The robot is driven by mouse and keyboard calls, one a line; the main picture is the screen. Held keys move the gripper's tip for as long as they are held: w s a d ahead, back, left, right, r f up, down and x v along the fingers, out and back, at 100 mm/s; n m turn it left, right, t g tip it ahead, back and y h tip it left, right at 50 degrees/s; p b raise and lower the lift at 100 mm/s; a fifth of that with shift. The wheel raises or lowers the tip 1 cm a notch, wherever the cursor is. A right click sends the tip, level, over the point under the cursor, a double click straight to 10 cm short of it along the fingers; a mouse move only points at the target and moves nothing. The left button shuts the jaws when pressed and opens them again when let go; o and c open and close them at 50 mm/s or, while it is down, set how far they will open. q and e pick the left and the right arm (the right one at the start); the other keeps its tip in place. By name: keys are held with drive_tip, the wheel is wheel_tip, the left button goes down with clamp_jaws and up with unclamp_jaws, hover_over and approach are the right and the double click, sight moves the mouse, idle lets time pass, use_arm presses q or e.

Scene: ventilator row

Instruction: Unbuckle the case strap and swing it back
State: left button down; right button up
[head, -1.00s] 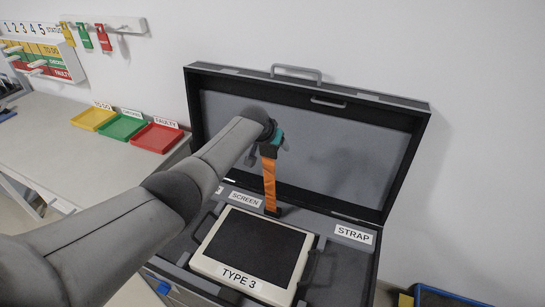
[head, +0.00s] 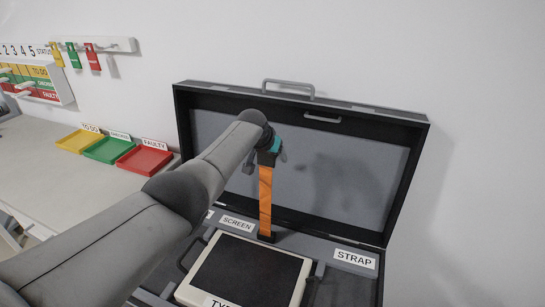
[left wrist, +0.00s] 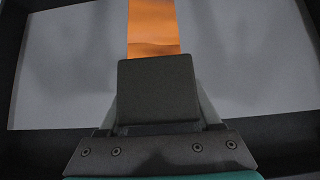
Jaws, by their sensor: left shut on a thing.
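The orange strap (head: 265,200) stands nearly upright from a dark base at the back of the open case (head: 400,120), behind the screen. Its upper end meets my left gripper (head: 267,157), which is shut on it in front of the raised lid. In the left wrist view the orange strap (left wrist: 153,28) runs away from a dark block (left wrist: 157,90) held at the fingers. The screen unit (head: 245,270) lies in the case, with a dark face and pale frame. The strap's buckle cannot be told apart clearly. My right gripper is not in view.
A STRAP label (head: 354,259) and a SCREEN label (head: 237,223) sit on the case insert. Yellow, green and red trays (head: 144,160) stand on the bench at left. Tags hang from a wall rail (head: 108,45). The wall at right is clear.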

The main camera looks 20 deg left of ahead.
use_arm(q)
drive_tip(key=shift+s+d+f, duration=0.1)
drive_tip(key=shift+s+f, duration=0.1)
drive_tip(key=shift+f, duration=0.25)
drive_tip(key=shift+s+d+f, duration=0.1)
drive_tip(key=shift+s+f, duration=0.1)
drive_tip(key=shift+f, duration=0.2)
drive_tip(key=c, duration=0.5)
unclamp_jaws()
drive_tip(key=o, duration=0.4)
drive_tip(key=shift+w+r, duration=0.15)
drive_tip(key=shift+w, duration=0.1)
drive_tip(key=shift+a+r, duration=0.1)
drive_tip(key=shift+a, duration=0.05)
drive_tip(key=shift+r, duration=0.1)
drive_tip(key=shift+p+v, duration=2.95)
drive_tip(key=shift+v, duration=4.6)
drive_tip(key=shift+w, duration=0.1)
drive_tip(key=shift+c, duration=0.3)
